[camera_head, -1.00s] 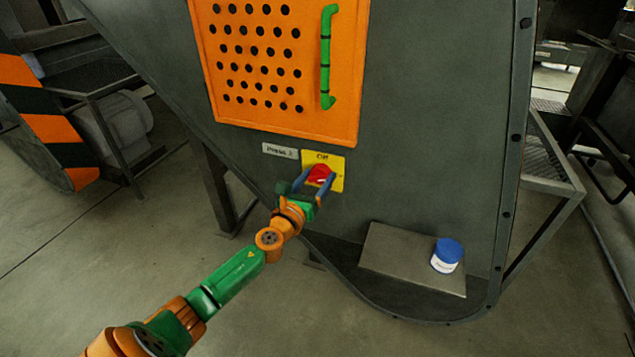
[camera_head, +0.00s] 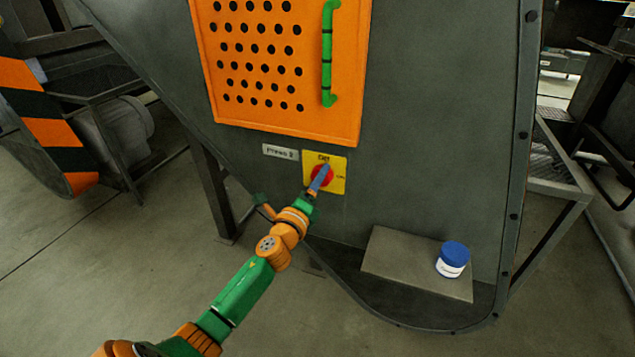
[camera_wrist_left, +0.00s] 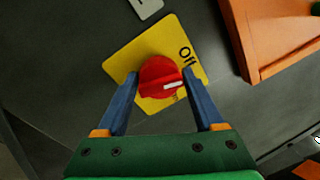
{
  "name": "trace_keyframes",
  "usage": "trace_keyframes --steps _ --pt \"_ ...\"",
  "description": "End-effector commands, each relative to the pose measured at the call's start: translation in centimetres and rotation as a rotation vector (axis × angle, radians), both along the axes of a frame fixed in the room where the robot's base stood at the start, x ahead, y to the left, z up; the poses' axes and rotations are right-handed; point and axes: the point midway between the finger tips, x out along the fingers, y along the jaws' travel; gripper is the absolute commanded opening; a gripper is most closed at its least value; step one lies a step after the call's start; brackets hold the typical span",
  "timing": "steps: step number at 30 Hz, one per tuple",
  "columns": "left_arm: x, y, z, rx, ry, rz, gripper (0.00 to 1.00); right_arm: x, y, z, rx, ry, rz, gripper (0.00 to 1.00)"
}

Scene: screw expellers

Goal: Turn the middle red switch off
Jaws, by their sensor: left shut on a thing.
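The red switch (camera_head: 327,180) is a round knob on a yellow plate (camera_head: 339,161) on the grey machine wall. The plate reads "Off" at its top and "ON" at its right. My left gripper (camera_head: 320,181) is at the knob. In the left wrist view its two blue fingers (camera_wrist_left: 160,86) are shut on either side of the red switch (camera_wrist_left: 157,72). The knob's white mark points to the right there, below the "Off" lettering on the plate (camera_wrist_left: 121,66). In the head view a finger hides part of the knob. My right gripper is out of view.
An orange perforated panel (camera_head: 290,123) with a green handle (camera_head: 327,60) is above the plate. A small "Press" label (camera_head: 280,152) is left of the plate. A blue-lidded jar (camera_head: 453,259) stands on a grey ledge (camera_head: 400,262) at lower right.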

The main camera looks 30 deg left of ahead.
Motion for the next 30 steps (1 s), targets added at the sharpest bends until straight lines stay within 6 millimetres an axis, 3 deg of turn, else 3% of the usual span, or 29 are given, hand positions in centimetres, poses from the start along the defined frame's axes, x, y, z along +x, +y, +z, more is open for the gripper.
trace_keyframes --steps 12,30 --pt "-0.02 -0.05 -0.29 -0.231 -0.052 0.0 0.14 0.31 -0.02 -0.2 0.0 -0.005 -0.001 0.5" --pt "-0.02 -0.09 -0.43 -0.291 -0.064 -0.001 0.14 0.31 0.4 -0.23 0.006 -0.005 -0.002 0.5"
